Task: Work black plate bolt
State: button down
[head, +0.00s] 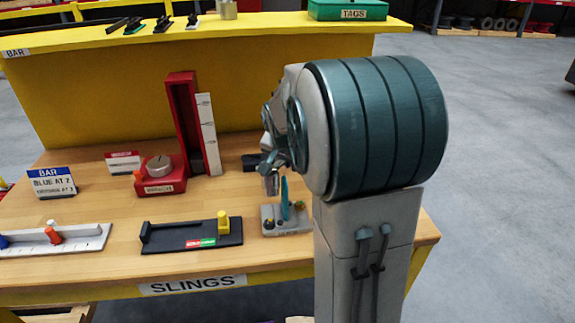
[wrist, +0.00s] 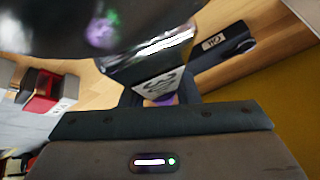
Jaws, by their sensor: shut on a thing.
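The black plate (head: 165,236) lies on the bench in the head view, with an upright black end at its left. A yellow block (head: 223,225) stands at its right end. Red and green labels are on its front edge. My gripper (head: 270,180) is behind and to the right of the plate, apart from it, above a small grey block. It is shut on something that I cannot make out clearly. In the wrist view, a metal piece with a dark-marked label (wrist: 160,84) shows in front of the gripper, below a large dark rounded shape.
A grey block with a teal upright (head: 284,200) stands just below my gripper. A red upright with a white scale (head: 190,120) and a red box with a knob (head: 160,178) stand behind. A white rail (head: 60,238) is at left. Bare wood lies around the plate.

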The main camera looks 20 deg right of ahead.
jog(key=shift+s+a+f+t+b, duration=0.15)
jog(key=shift+s+f+b, duration=0.2)
jog(key=shift+b, duration=0.55)
jog(key=shift+s+f+t+b, duration=0.2)
jog(key=shift+f+b, duration=0.25)
jog(key=shift+b, duration=0.45)
jog(key=shift+r+t+h+b, duration=0.35)
jog(key=shift+r+b, duration=0.2)
jog(key=shift+b, duration=0.85)
jog(key=shift+s+r+m, duration=0.15)
jog(key=shift+s+m, duration=0.05)
jog(key=shift+m, duration=0.1)
jog(key=shift+b, duration=0.35)
jog(key=shift+r+t+h+b, duration=0.35)
jog(key=shift+r+t+b, duration=0.4)
jog(key=shift+b, duration=1.1)
jog(key=shift+w+r+t+b, duration=0.25)
jog(key=shift+w+r+b, duration=0.1)
jog(key=shift+b, duration=0.55)
jog(key=shift+w+r+b, duration=0.1)
jog(key=shift+r+b, duration=0.25)
jog(key=shift+b, duration=0.1)
jog(key=shift+f, duration=0.2)
